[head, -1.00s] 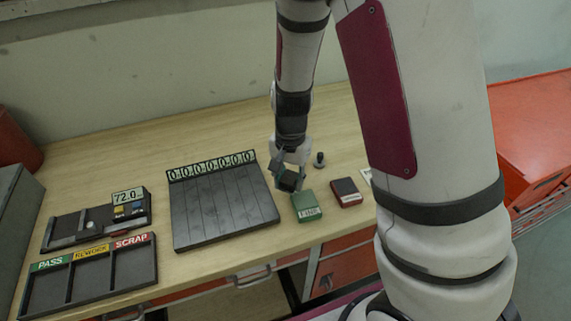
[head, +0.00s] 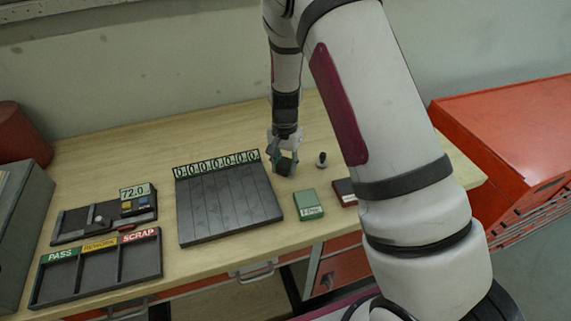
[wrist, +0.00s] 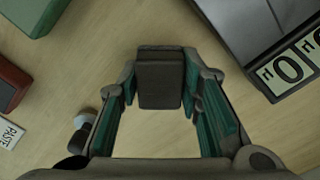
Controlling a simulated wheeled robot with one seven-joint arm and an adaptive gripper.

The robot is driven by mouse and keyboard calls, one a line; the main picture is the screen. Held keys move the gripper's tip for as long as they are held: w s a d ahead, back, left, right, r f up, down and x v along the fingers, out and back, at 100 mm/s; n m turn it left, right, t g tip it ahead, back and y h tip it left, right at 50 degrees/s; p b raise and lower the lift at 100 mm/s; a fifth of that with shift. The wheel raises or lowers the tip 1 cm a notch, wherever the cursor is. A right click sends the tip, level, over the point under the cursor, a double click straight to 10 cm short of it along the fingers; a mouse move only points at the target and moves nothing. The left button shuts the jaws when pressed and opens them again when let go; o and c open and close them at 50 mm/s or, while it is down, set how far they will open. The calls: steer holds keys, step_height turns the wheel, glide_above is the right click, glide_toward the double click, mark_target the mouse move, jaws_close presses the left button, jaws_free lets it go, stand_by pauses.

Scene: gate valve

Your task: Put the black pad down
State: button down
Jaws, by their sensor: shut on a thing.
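The black pad (wrist: 160,82) is a small dark block. In the wrist view it sits between the green-lined fingertips of my gripper (wrist: 161,76), which is shut on it. In the head view the pad (head: 285,166) shows small and dark at the end of my gripper (head: 284,160). My gripper is low over the wooden bench (head: 215,126), just right of the dark grooved board's back right corner. I cannot tell whether the pad touches the bench.
The grooved board (head: 228,205) with its row of zeros is left of my gripper. A green box (head: 309,205) and a dark red box (head: 344,190) are in front. A small black-and-white knob (head: 321,160) stands to the right. Bench behind is clear.

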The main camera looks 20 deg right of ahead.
mark_target(285, 162)
steer(key=shift+f, duration=0.15)
steer(key=c, duration=1.1)
jaws_free()
step_height(285, 162, up, 12)
steer(key=b, duration=0.2)
steer(key=s+r+n+t+y, duration=0.1)
steer(key=s+r+n, duration=0.1)
steer(key=s+r, duration=0.5)
steer(key=s+r+n+t, duration=0.2)
steer(key=s+r, duration=0.3)
steer(key=r, duration=0.4)
steer(key=s+r+n+t, duration=0.1)
steer(key=s, duration=0.3)
steer(key=s+r+n, duration=0.2)
steer(key=s, duration=0.3)
steer(key=s+r+n+t+h, duration=0.1)
steer(key=s+n, duration=0.1)
steer(key=s, duration=0.2)
steer(key=shift+s+r+t, duration=0.15)
steer(key=shift+t, duration=0.15)
